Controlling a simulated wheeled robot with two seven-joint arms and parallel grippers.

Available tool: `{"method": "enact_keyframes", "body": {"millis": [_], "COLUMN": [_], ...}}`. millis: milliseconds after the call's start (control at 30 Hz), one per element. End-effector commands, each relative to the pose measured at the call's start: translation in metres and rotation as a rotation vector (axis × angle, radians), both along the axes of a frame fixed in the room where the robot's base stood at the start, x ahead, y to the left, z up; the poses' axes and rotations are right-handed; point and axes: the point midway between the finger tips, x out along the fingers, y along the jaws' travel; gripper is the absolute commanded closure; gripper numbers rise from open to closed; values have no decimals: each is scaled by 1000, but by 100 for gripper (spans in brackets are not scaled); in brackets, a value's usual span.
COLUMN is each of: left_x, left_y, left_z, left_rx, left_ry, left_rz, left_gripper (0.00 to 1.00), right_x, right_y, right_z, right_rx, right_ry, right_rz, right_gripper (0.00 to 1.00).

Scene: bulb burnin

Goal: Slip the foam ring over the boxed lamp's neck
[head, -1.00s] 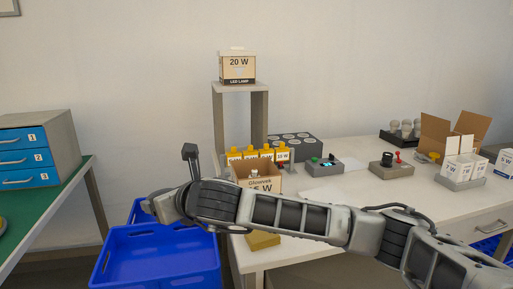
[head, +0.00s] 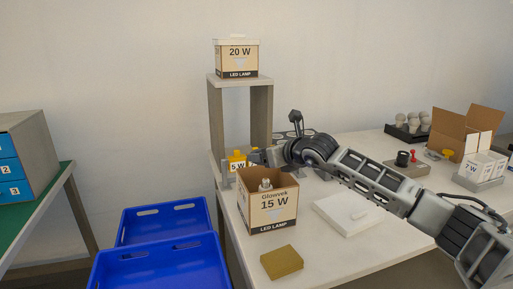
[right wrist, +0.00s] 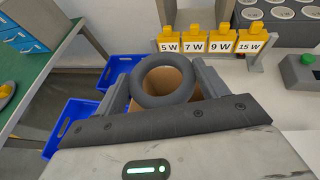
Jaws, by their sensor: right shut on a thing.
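The boxed lamp stands in an open cardboard box (head: 267,214) marked 15 W on the white table. The lamp's pale neck (head: 265,184) points up out of the box. In the right wrist view my right gripper (right wrist: 165,78) is shut on the dark grey foam ring (right wrist: 143,88), with a finger on each side. Brown cardboard shows through the ring's hole; the lamp's neck cannot be made out there. In the head view my right gripper (head: 262,157) is behind the box's top, apart from the neck; the ring is not clear there. My left gripper is not in view.
A rack of yellow-topped wattage tags (right wrist: 208,42) stands behind the box. A shelf (head: 238,82) carries a 20 W box (head: 237,58). A tan block (head: 282,262) and a white pad (head: 347,214) lie nearby. Blue crates (head: 165,222) stand left of the table.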

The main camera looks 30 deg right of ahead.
Motion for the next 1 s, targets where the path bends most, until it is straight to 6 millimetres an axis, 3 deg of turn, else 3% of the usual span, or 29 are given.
{"method": "enact_keyframes", "body": {"millis": [300, 600, 1000], "left_x": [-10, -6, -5], "left_y": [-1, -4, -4], "left_z": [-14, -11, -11], "left_rx": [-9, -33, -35], "left_ry": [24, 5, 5], "left_rz": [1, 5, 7], "left_gripper": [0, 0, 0], "right_x": [0, -1, -1], "right_y": [0, 0, 0], "right_z": [-23, -49, -50], "right_rx": [0, 0, 0], "right_ry": [3, 3, 1], "right_rz": [-1, -1, 0], "right_gripper": [48, 48, 48]}}
